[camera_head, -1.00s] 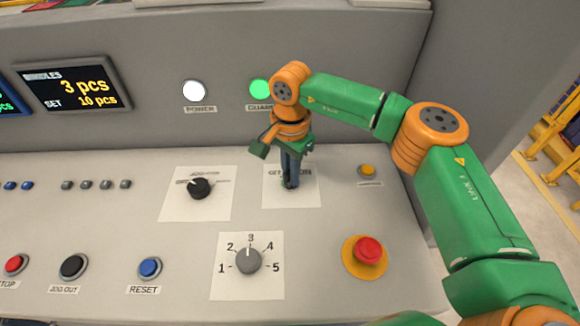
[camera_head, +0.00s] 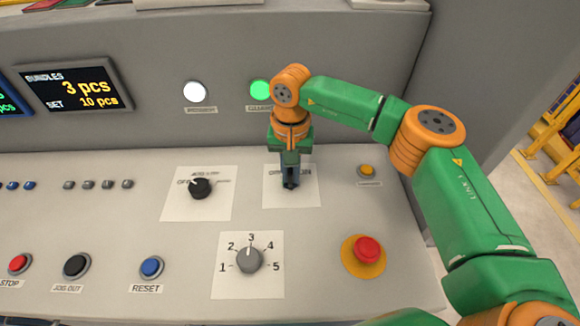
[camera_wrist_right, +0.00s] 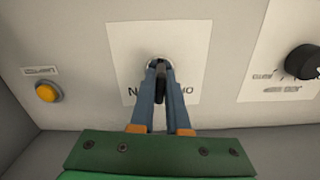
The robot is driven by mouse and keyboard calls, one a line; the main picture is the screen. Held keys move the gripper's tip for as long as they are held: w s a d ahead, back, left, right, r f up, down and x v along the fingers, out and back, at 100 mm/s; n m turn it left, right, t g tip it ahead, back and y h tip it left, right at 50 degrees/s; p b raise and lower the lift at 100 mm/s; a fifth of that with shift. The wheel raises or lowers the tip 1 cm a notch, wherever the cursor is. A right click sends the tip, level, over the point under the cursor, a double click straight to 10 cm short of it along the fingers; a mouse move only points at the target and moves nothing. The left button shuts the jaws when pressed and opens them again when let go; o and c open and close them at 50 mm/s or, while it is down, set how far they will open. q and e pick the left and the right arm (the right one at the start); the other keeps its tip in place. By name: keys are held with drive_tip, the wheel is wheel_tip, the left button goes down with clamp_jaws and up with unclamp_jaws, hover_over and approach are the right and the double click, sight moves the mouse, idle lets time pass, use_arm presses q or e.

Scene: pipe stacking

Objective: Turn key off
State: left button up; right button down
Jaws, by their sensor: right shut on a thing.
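The key (camera_wrist_right: 161,84) stands in its round switch on a white label plate (camera_wrist_right: 118,45), with printed letters partly covered by my fingers. My right gripper (camera_wrist_right: 159,72) is shut on the key, one blue-grey finger on each side of it. In the head view my right gripper (camera_head: 290,183) points down at the same plate (camera_head: 308,198), and its fingers hide most of the key there. My left gripper is in neither view.
A black selector knob (camera_head: 200,188) is left of the key plate. A yellow button (camera_head: 367,170) is to its right. A red mushroom button (camera_head: 368,251) and a grey numbered dial (camera_head: 249,259) are nearer the front. The green lamp (camera_head: 260,91) is lit behind.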

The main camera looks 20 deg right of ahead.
sight(291, 169)
drive_tip(key=n, duration=0.9)
drive_tip(key=shift+n, duration=0.3)
drive_tip(key=c, duration=0.7)
unclamp_jaws()
drive_tip(key=shift+r, duration=0.1)
wheel_tip(291, 169, up, 7)
drive_tip(key=p, duration=0.6)
